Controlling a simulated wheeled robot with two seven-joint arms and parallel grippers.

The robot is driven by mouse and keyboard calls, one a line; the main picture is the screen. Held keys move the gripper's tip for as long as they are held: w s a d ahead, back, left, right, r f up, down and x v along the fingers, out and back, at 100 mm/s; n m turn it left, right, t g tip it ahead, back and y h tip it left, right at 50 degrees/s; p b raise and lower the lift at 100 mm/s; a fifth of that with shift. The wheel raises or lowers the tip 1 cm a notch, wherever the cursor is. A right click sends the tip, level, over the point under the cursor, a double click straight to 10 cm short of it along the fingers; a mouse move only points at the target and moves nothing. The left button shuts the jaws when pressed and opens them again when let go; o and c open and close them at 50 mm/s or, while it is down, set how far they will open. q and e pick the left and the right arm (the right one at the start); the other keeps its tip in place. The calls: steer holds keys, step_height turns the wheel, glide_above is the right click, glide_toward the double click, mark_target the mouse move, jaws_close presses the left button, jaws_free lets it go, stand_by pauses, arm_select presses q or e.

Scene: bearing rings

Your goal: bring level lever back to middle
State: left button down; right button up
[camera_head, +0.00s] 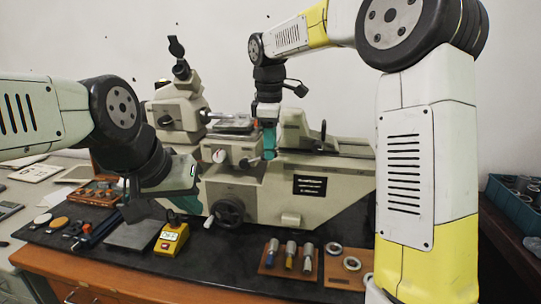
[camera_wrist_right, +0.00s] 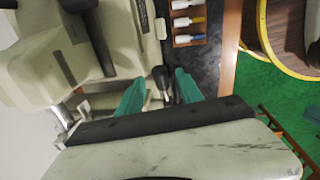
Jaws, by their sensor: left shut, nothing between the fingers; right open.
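A grey-green measuring machine (camera_head: 335,190) stands on the black mat. In the right wrist view a short lever with a black knob (camera_wrist_right: 160,78) lies between the two teal fingers of my right gripper (camera_wrist_right: 158,92). The fingers are apart, and I cannot tell whether either touches the lever. In the head view my right gripper (camera_head: 268,143) points down at the machine's front, beside a dial, and hides the lever's exact tilt. My left gripper (camera_head: 187,203) is shut and empty, low in front of the machine's left side, above the mat.
A yellow switch box (camera_head: 172,239) stands near my left gripper. A black handwheel (camera_head: 229,211) sticks out of the machine's front. A wooden block with several plugs (camera_head: 290,259) and a board with rings (camera_head: 350,264) lie at the front right. A blue-green crate (camera_head: 513,202) is at far right.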

steer(key=shift+w+f, duration=0.2)
steer(key=shift+f, duration=1.55)
steer(key=shift+c, duration=0.2)
jaws_close()
